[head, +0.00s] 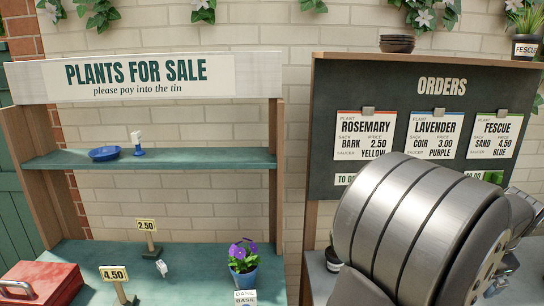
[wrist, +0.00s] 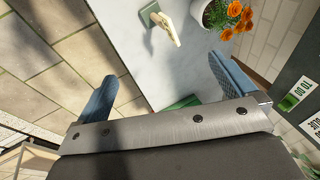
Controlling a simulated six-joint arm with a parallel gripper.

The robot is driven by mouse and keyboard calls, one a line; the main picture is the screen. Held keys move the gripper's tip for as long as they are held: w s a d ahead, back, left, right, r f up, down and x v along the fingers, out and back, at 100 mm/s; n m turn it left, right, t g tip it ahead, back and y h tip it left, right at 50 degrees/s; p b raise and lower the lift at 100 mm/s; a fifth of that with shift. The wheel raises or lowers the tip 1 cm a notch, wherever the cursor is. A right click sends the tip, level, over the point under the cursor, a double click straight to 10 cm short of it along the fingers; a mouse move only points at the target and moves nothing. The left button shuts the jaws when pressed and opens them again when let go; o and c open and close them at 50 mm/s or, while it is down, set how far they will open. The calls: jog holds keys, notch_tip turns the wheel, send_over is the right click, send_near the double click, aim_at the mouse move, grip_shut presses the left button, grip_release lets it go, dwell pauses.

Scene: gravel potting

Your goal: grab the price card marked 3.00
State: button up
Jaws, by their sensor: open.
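No price card that I can read as 3.00 shows. In the head view, one price card (head: 146,225) reads 2.50 and another (head: 113,273) reads 4.50; both stand on the green lower shelf. The figure 3.00 shows on the Lavender order sheet (head: 434,134). In the wrist view, a pale yellow upright piece (wrist: 165,28) stands on a grey-green base; its marking is not readable. My gripper (wrist: 165,90) is open and empty, its blue fingers wide apart, with the pale piece beyond them. My metal arm covers the lower right of the head view.
A pot of orange flowers (wrist: 222,14) stands right of the pale piece on a light grey surface (wrist: 187,75). A green item (wrist: 182,102) lies between the fingers in the picture. The shelf holds a red box (head: 42,284), a potted purple flower (head: 243,262) and a blue saucer (head: 104,153).

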jog(key=c, duration=1.5)
